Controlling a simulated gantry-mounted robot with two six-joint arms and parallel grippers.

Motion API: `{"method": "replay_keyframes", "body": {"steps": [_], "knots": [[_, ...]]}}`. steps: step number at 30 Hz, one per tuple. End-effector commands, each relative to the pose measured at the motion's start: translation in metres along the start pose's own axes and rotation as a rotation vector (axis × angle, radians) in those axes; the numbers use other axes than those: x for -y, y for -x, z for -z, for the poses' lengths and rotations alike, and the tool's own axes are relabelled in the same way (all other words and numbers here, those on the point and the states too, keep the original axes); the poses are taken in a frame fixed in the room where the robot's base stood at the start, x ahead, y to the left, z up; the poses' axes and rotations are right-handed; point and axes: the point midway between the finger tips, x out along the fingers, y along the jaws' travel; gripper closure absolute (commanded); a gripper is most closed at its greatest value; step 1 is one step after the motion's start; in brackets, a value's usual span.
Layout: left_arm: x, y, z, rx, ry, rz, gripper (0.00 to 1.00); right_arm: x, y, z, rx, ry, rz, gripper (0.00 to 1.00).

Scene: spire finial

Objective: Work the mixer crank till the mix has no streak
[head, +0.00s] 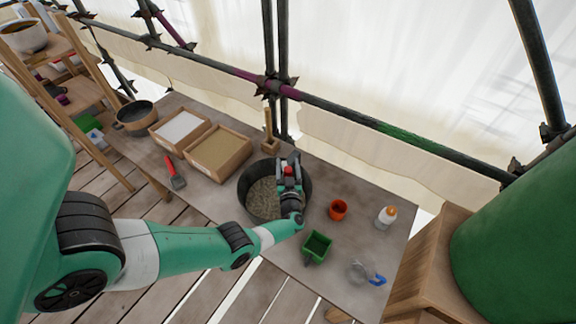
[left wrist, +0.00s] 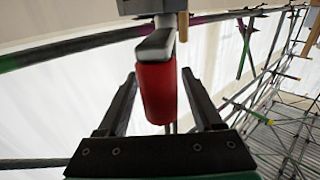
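The black mixing tub (head: 246,181) stands on the table with grey-tan, grainy mix (head: 262,199) in it. My left arm and gripper cover its right part, so I cannot tell whether the mix has streaks. My left gripper (head: 289,165) is over the tub's right side. The crank's red grip shows there (head: 288,170) and in the left wrist view (left wrist: 156,92). In that view, the red grip stands between the two fingers of my left gripper (left wrist: 160,78), with a narrow gap on each side. The fingers are open around it. My right gripper is not in view.
Left of the tub are trays of tan (head: 218,150) and white (head: 180,127) powder and a red-handled tool (head: 175,172). Right of it are an orange cup (head: 338,210), a green scoop (head: 317,246), a white bottle (head: 386,217) and a blue-handled item (head: 367,273). Scaffold bars (head: 345,117) run behind.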

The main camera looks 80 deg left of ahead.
Motion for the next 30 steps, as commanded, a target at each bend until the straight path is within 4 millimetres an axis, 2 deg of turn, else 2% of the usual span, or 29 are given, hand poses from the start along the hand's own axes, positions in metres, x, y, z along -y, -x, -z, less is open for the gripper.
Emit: {"method": "replay_keyframes", "body": {"steps": [8,11,14,21,24,30], "knots": [[0.000,0.001,-0.002,0.004,-0.002,-0.001,0.31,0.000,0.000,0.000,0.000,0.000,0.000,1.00],[0.000,0.008,-0.001,0.004,-0.002,-0.003,0.31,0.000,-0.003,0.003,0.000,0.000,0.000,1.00],[0.000,0.024,0.001,0.006,-0.003,-0.005,0.31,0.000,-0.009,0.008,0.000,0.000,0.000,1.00],[-0.001,0.082,0.001,0.004,-0.001,-0.007,0.31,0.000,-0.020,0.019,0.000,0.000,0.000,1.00],[-0.001,0.100,0.000,0.003,-0.001,-0.006,0.31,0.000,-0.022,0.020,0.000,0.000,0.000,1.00],[0.001,0.117,-0.001,0.002,-0.002,-0.001,0.31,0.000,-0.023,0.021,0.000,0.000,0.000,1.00]]}}
